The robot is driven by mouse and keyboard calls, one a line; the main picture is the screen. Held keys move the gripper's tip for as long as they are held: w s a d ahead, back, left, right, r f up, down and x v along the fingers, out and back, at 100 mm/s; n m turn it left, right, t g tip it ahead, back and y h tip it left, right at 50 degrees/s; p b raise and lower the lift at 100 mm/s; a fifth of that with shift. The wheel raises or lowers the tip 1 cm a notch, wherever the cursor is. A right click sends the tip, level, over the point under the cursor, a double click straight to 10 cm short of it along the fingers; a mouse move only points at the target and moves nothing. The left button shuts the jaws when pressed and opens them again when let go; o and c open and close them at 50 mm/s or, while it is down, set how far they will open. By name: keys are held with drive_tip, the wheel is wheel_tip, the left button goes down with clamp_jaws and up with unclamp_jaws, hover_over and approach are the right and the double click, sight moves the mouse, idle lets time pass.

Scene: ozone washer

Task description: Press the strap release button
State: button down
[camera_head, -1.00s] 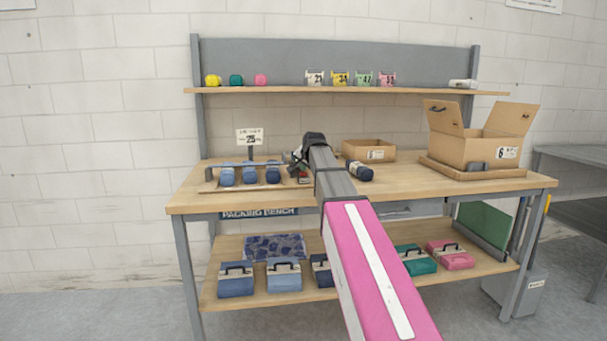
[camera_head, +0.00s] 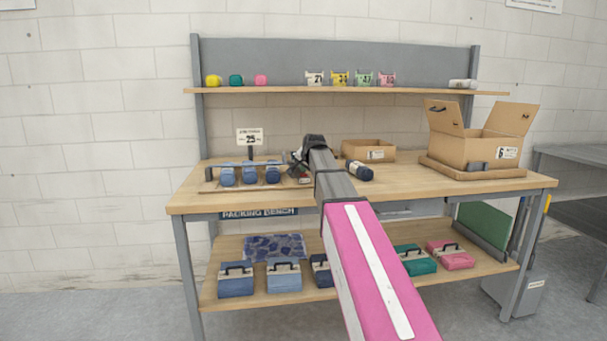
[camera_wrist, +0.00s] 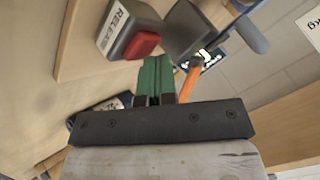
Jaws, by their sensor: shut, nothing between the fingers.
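A grey box labelled RELEASE (camera_wrist: 122,27) with a red button (camera_wrist: 142,45) sits on a wooden surface in the wrist view. My gripper (camera_wrist: 156,60) is shut and empty, its green fingers together. The fingertips are right by the lower right edge of the button; I cannot tell whether they touch it. In the head view my gripper (camera_head: 298,160) is over the bench, at the right end of a wooden board (camera_head: 212,187) holding blue rolls (camera_head: 250,175) under a bar. My arm hides most of the button area there.
An orange rod (camera_wrist: 189,82) shows just right of the fingers. On the bench (camera_head: 410,185), a dark roll (camera_head: 360,171) lies right of my arm, with a low carton (camera_head: 369,150) behind. An open box (camera_head: 485,150) stands at the right. A sign (camera_head: 249,138) stands behind the rolls.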

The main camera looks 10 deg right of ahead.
sight(305, 174)
drive_tip(key=shift+r, duration=1.05)
drive_tip(key=shift+r, duration=2.5)
